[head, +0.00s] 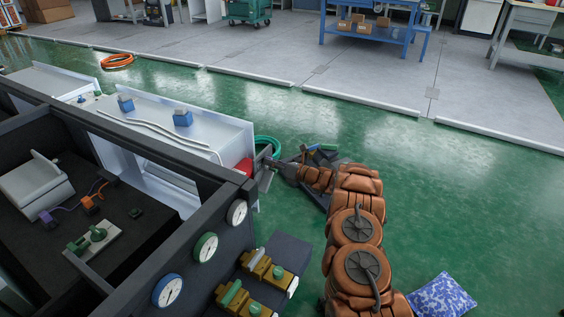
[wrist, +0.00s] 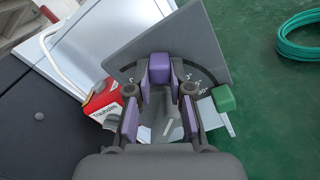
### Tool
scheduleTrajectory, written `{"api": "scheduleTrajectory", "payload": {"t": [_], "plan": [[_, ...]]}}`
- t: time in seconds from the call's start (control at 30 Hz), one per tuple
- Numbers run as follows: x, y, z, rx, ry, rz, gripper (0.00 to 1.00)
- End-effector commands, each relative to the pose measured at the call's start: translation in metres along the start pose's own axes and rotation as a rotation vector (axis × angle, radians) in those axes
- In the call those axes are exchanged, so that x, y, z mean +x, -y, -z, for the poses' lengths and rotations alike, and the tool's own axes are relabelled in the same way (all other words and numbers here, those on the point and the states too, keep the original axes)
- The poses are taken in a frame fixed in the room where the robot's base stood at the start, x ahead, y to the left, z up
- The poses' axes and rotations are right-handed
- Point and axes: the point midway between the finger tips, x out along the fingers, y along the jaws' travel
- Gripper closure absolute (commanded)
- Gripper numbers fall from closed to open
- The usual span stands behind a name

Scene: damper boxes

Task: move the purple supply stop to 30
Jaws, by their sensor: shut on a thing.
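In the wrist view a purple block (wrist: 160,68), which looks like the supply stop, sits between the fingertips of my gripper (wrist: 161,84). The gripper is shut on it. The block stands against a grey plate (wrist: 210,45) with a curved scale; small marks show on the right, one looking like 30°, but the block's exact reading cannot be told. A green block (wrist: 222,98) is at the plate's right edge, apart from my fingers. In the head view my gripper (head: 268,164) reaches the right end of the white box; the purple stop is hidden there.
A red tag (wrist: 103,106) hangs left of my fingers. A coiled green hose (wrist: 300,38) lies on the floor. In the head view, a dark frame with gauges (head: 206,247) stands near left, and a blue patterned cushion (head: 441,296) lies near right. The green floor at right is mostly clear.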

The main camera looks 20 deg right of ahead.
Motion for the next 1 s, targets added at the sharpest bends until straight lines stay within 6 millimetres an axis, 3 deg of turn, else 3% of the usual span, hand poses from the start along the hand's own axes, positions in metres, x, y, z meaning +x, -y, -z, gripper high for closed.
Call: {"api": "scheduleTrajectory", "payload": {"t": [0.37, 0.4, 0.63, 1.0], "plan": [[0.0008, 0.0006, 0.0018, 0.009, -0.002, 0.001, 1.0], [0.0007, 0.0008, 0.0018, 0.008, -0.002, 0.002, 0.79], [0.0003, 0.0007, 0.0011, 0.007, -0.001, 0.001, 0.55], [-0.0022, 0.0002, 0.0006, 0.006, -0.002, 0.0, 0.54]]}}
